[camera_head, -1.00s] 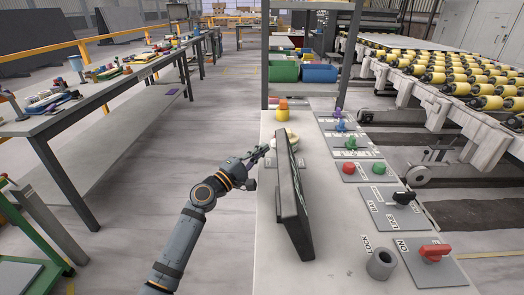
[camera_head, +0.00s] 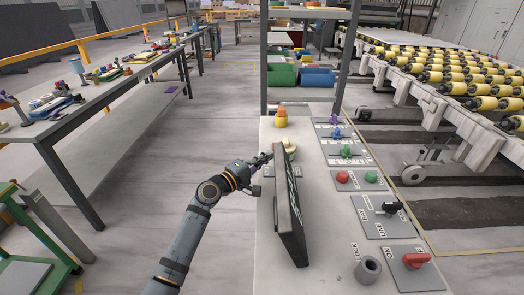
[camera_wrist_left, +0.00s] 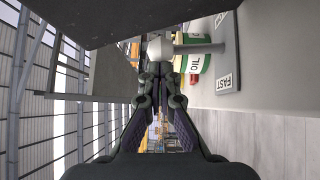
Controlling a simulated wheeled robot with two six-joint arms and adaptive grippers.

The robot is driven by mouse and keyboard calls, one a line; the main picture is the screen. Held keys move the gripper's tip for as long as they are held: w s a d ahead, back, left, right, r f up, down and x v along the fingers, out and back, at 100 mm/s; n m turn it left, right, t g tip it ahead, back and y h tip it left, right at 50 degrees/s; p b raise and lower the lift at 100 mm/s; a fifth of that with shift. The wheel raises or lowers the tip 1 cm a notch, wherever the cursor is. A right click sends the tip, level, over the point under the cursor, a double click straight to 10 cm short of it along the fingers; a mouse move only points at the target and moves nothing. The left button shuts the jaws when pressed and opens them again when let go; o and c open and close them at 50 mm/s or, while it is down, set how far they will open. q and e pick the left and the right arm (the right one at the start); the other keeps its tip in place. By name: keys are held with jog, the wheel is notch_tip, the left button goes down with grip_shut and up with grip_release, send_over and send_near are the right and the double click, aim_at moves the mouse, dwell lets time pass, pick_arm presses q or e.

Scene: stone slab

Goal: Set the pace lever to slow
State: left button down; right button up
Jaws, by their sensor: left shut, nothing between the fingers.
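In the left wrist view, the pace lever (camera_wrist_left: 200,47) is a grey rod with a pale rounded knob, beside a grey plate (camera_wrist_left: 228,62) marked FAST. Its knob is just beyond my fingertips; I cannot tell whether they touch. My left gripper (camera_wrist_left: 156,88) is shut and empty. In the head view, my left gripper (camera_head: 267,158) is at the left side of the dark upright screen (camera_head: 290,215) on the pale counter. The lever cannot be made out there, near the screen and gripper. The SLOW mark is not visible. My right gripper is out of view.
A white and green can marked OIL (camera_wrist_left: 195,62) stands close beyond the lever. The dark screen is close beside my gripper. Panels with red (camera_head: 342,177), green and black controls line the counter's right side. An orange and yellow item (camera_head: 281,118) stands behind.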

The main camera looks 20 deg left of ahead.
pick_arm(q)
jog(key=shift+w+d+r+m+g+p, duration=0.15)
jog(key=shift+d+r+m+g+p, duration=0.3)
jog(key=shift+r+p, duration=0.5)
jog(key=shift+d+f+m+y+p, duration=0.25)
jog(key=shift+y+p, duration=0.05)
jog(key=shift+p, duration=0.2)
jog(key=shift+w+d+f, duration=0.1)
jog(key=shift+w+d, duration=0.1)
jog(key=shift+d, duration=0.2)
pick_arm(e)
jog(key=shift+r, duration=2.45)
pick_arm(q)
jog(key=shift+p, duration=0.3)
